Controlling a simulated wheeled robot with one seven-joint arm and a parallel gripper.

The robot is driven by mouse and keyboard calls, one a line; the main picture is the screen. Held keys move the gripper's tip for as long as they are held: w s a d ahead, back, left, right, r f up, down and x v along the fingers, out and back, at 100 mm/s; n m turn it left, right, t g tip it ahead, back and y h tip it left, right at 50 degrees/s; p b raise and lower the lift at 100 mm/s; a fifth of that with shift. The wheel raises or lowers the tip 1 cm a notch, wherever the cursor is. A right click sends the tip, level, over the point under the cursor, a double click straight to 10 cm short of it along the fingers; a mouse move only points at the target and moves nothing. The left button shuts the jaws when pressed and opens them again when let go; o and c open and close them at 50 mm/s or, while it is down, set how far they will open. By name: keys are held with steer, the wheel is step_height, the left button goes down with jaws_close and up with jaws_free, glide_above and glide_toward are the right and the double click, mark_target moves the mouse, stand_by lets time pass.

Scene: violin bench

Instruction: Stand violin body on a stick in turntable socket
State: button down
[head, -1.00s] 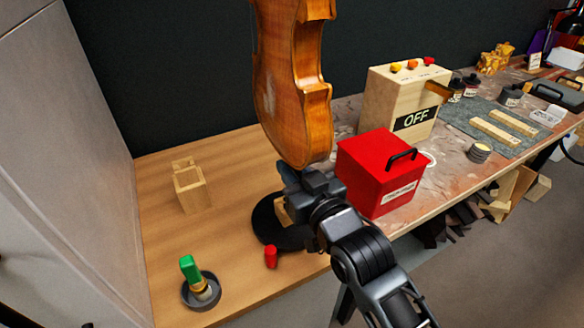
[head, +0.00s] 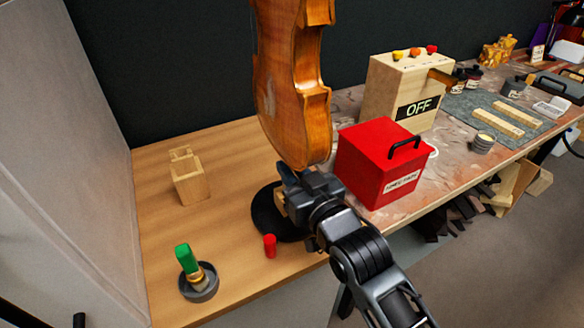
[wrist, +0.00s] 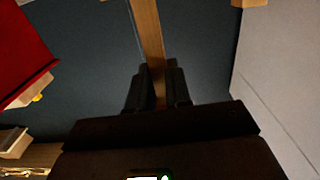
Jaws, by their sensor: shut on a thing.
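The violin body (head: 295,100), varnished orange-brown, hangs upright above the bench, its top cut off by the head view's upper edge. My gripper (head: 288,172) is at its lower end. In the wrist view a pale wooden stick (wrist: 148,35) runs between my two dark fingers (wrist: 157,90), which are shut on it. The black round turntable (head: 265,215) lies on the bench below and just behind my gripper. A bit of wood shows on it beside my gripper; the socket is mostly hidden by my gripper.
A red box (head: 370,165) with a black handle stands close to the right of my gripper. A small red cylinder (head: 269,246) is in front of the turntable. A wooden holder (head: 190,185) and a green-handled brush in a grey dish (head: 199,284) stand left. An "OFF" box (head: 385,90) is behind.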

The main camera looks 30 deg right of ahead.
steer(key=shift+f+b, duration=1.15)
steer(key=shift+f, duration=0.6)
steer(key=c, duration=1)
jaws_free()
steer(key=shift+o, duration=0.2)
steer(key=shift+s+f, duration=0.1)
steer(key=shift+s, duration=0.05)
